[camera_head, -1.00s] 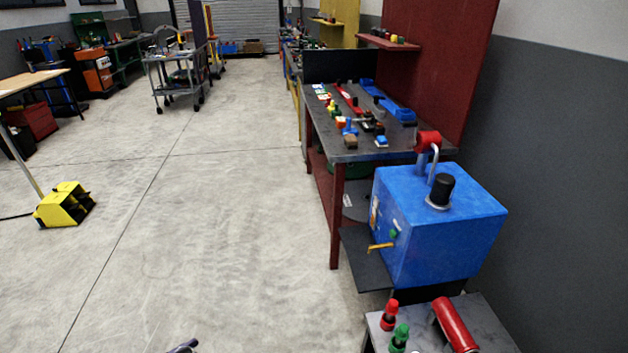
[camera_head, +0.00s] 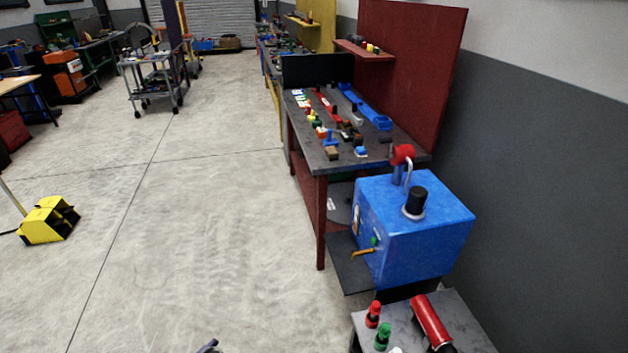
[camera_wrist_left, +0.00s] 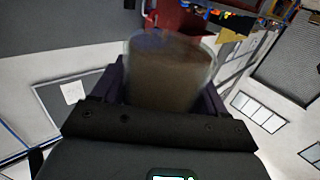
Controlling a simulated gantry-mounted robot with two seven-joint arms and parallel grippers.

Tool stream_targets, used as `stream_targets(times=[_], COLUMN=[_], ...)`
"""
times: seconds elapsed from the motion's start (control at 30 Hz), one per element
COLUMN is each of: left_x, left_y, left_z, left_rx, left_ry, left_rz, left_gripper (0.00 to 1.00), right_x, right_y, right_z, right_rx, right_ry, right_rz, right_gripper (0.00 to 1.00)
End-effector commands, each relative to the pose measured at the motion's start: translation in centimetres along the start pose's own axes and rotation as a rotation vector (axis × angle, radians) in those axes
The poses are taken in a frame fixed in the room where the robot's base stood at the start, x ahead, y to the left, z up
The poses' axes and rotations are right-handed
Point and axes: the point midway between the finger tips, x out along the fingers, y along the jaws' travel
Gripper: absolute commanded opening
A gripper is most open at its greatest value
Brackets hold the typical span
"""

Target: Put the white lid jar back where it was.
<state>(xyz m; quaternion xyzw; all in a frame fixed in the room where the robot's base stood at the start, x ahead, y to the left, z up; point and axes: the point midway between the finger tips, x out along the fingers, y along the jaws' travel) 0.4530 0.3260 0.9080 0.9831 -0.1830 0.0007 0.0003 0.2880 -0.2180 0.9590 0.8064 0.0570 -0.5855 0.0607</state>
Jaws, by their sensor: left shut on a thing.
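In the left wrist view my left gripper (camera_wrist_left: 165,92) is shut on a clear jar (camera_wrist_left: 172,65) with brown contents. The jar sits between the two dark purple fingers. Its white lid cannot be made out in this view. In the head view only a small dark piece, which seems to be part of my left gripper, shows at the bottom edge, and the jar is out of sight there. My right gripper is in neither view.
A dark-topped workbench (camera_head: 345,160) with several small parts stands right of centre. A blue box machine (camera_head: 405,235) stands in front of it. A grey table (camera_head: 400,318) nearer holds red and green items. A yellow pedal (camera_head: 48,220) lies left. The middle floor is clear.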

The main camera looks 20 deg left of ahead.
Motion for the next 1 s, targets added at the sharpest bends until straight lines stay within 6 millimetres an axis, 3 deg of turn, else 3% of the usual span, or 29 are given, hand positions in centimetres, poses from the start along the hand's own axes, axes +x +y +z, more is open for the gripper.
stream_targets(times=[0.03, 0.6, 0.8, 1.0], left_x=[0.6, 5.2, 5.7, 5.9], left_y=[0.9, 8.0, 9.4, 10.1], left_z=[-3.2, -23.1, -28.3, -31.1], left_rx=[-0.003, -0.005, -0.002, -0.001], left_ry=[0.002, 0.002, 0.001, 0.000], left_rz=[-0.015, -0.244, -0.312, -0.353], left_gripper=[0.35, 0.35, 0.35, 0.35], right_x=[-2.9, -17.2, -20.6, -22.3], right_y=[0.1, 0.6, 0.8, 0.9], right_z=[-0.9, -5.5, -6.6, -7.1], right_rx=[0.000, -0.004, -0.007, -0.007], right_ry=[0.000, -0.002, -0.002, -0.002], right_rz=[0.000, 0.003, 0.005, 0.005], right_gripper=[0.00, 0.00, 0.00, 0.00])
